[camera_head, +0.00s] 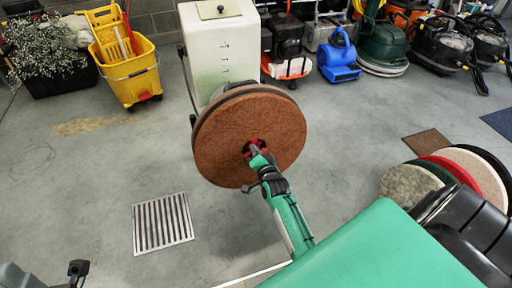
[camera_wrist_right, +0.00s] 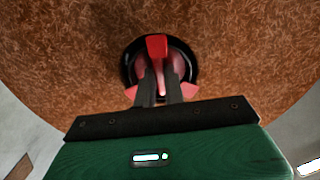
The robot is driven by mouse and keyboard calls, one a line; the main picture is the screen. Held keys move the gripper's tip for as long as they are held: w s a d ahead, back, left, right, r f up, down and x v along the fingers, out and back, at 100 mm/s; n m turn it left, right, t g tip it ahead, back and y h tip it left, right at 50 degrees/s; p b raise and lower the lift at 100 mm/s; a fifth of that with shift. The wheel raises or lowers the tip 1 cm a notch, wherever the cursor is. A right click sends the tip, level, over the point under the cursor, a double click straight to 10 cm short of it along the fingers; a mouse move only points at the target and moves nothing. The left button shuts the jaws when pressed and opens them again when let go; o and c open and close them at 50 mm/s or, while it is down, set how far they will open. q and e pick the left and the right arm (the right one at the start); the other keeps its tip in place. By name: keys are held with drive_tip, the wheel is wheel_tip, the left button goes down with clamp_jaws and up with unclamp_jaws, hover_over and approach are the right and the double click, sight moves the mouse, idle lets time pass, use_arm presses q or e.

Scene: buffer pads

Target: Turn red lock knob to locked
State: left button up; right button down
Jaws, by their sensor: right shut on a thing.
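The red lock knob (camera_head: 248,146) sits at the centre of a round brown pad (camera_head: 225,150) on the front of a white machine. In the right wrist view the knob (camera_wrist_right: 157,47) has a raised red bar, near upright in the picture, inside a black ring (camera_wrist_right: 128,68) with red parts low on both sides. My right gripper (camera_head: 259,158) reaches up to the pad's centre. Its fingers (camera_wrist_right: 160,78) are shut on the knob and hide part of it.
The white machine body (camera_head: 222,60) stands behind the pad. A yellow mop bucket (camera_head: 128,65) is at the back left. A floor drain grate (camera_head: 163,222) lies in front. Several round pads (camera_head: 470,172) stand at the right. The floor between is clear.

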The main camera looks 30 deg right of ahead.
drive_tip(key=m, duration=0.3)
drive_tip(key=shift+p, duration=0.3)
drive_tip(key=m, duration=0.4)
drive_tip(key=shift+m+p, duration=0.3)
drive_tip(key=shift+p, duration=0.1)
drive_tip(key=c, duration=1.6)
unclamp_jaws()
drive_tip(key=shift+o, duration=0.2)
drive_tip(key=p+v, duration=0.3)
drive_tip(key=v, duration=0.6)
drive_tip(key=shift+p, duration=0.3)
